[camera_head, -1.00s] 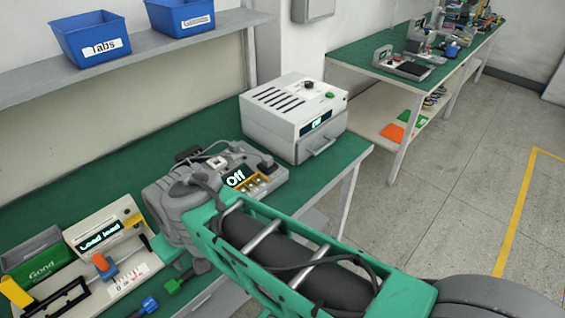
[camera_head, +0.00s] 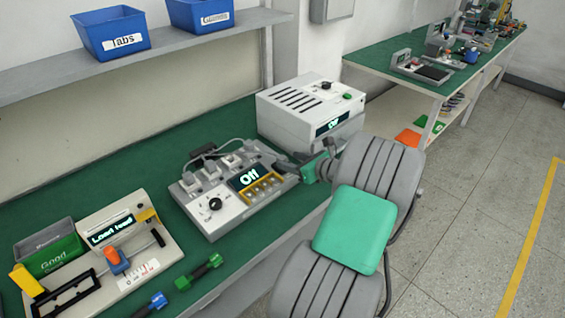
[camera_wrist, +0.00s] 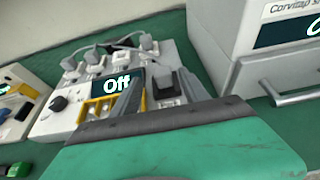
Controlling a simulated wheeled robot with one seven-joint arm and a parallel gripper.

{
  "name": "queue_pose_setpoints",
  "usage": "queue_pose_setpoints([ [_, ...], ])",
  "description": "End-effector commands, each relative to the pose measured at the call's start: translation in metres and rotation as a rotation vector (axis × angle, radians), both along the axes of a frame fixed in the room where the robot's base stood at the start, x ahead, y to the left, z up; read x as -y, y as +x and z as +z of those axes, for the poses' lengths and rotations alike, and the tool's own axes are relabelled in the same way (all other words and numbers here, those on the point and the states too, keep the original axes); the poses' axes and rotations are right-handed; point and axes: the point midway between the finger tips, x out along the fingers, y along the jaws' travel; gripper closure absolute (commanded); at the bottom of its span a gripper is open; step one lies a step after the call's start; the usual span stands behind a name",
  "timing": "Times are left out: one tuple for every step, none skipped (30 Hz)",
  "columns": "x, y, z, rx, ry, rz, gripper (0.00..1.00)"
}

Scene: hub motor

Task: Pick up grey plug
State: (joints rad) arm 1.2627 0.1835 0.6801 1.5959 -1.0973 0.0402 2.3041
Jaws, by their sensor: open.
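A light panel (camera_head: 238,211) with a lit "Off" display stands on the green bench. Several grey plugs sit upright along its back, including one (camera_head: 211,170) in the head view and one (camera_wrist: 149,44) in the wrist view. A darker grey plug (camera_wrist: 162,82) sits at the panel's right end, seen between my fingers in the wrist view. My gripper (camera_wrist: 161,76) is open, with one finger on each side of that darker plug; contact cannot be told. In the head view my gripper (camera_head: 292,167) is at the panel's right edge, partly hidden by my arm.
A white box with a drawer handle (camera_head: 308,112) stands close to the right of my gripper. A cable runs behind the plugs. A "Load lead" tester (camera_head: 115,245) and a green-ended tool (camera_head: 200,272) lie to the left. Blue bins (camera_head: 110,42) sit on the shelf above.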

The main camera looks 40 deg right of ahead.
Motion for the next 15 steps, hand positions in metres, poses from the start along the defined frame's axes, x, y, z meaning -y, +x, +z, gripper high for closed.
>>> queue_pose_setpoints([
  [-0.001, 0.007, -0.003, -0.001, 0.000, 0.002, 0.47],
  [0.000, 0.011, -0.004, -0.002, -0.001, 0.003, 0.47],
  [0.001, 0.017, -0.007, -0.002, -0.001, 0.003, 0.47],
  [0.001, 0.023, -0.009, -0.002, -0.001, 0.005, 0.47],
  [0.002, 0.029, -0.011, -0.003, -0.001, 0.005, 0.47],
  [0.002, 0.036, -0.013, -0.003, -0.002, 0.004, 0.47],
  [0.002, 0.040, -0.016, -0.003, -0.002, 0.005, 0.47],
  [0.002, 0.044, -0.017, -0.003, -0.003, 0.004, 0.47],
  [0.002, 0.048, -0.019, -0.003, -0.004, 0.004, 0.47],
  [0.002, 0.050, -0.020, -0.003, -0.003, 0.002, 0.47],
  [0.002, 0.051, -0.020, -0.003, -0.004, 0.002, 0.47],
  [0.003, 0.052, -0.020, -0.003, -0.004, 0.002, 0.47],
  [0.003, 0.052, -0.020, -0.003, -0.004, 0.001, 0.47],
  [0.003, 0.051, -0.020, -0.003, -0.004, 0.001, 0.47],
  [0.003, 0.051, -0.020, -0.003, -0.004, 0.001, 0.47],
])
